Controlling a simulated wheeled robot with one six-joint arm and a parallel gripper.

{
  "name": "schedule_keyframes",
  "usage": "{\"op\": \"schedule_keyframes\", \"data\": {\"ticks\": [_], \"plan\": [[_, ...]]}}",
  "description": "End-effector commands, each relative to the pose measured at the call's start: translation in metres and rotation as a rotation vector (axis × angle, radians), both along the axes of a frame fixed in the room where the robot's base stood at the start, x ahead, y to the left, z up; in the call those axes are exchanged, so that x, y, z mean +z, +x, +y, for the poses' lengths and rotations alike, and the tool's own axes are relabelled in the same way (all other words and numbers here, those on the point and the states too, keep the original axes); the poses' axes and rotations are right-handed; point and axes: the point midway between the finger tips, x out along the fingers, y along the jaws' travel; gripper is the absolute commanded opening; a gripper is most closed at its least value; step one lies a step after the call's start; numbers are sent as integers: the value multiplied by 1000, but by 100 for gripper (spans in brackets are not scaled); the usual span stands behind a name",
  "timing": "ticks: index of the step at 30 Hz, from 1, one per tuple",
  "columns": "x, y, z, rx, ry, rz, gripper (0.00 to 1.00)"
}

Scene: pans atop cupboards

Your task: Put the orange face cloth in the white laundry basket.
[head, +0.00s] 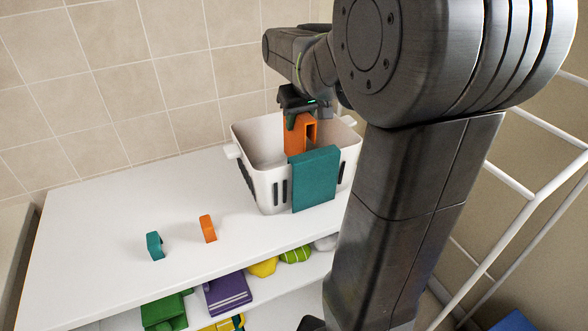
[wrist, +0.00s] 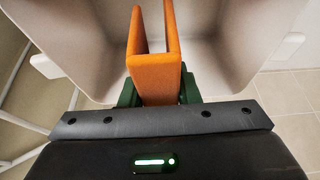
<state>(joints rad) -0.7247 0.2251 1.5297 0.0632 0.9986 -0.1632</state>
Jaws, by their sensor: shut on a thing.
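The orange face cloth (head: 296,138) is a folded piece, held in my gripper (head: 302,112) over the open mouth of the white laundry basket (head: 262,187). In the wrist view the cloth (wrist: 157,72) is pinched between the green fingertips (wrist: 158,92), with its two folded layers spread apart at the far end. The basket walls (wrist: 85,40) show on both sides of it. In the head view the cloth's lower end is hidden behind a teal cloth (head: 314,180) draped over the basket's front rim. I cannot tell whether it touches the basket.
The basket stands on a white cupboard top (head: 100,225) by a tiled wall. A small orange piece (head: 208,229) and a small teal piece (head: 155,246) stand left of it. Folded cloths, one purple (head: 228,294), lie on a shelf below. A white rack (head: 530,195) stands right.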

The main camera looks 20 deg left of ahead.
Motion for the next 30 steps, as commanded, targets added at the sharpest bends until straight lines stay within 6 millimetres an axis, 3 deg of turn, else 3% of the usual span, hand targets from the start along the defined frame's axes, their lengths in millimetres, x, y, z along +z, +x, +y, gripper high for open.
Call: {"op": "schedule_keyframes", "data": {"ticks": [8, 9, 12, 23, 30], "plan": [[-2, 0, 0, 0, 1, -1, 4], [-2, 0, 0, 0, 1, -1, 35], [-2, 0, 0, 0, 1, -1, 54], [2, -1, -1, 0, 1, -1, 54], [40, -10, -13, 0, 5, -5, 54]]}}
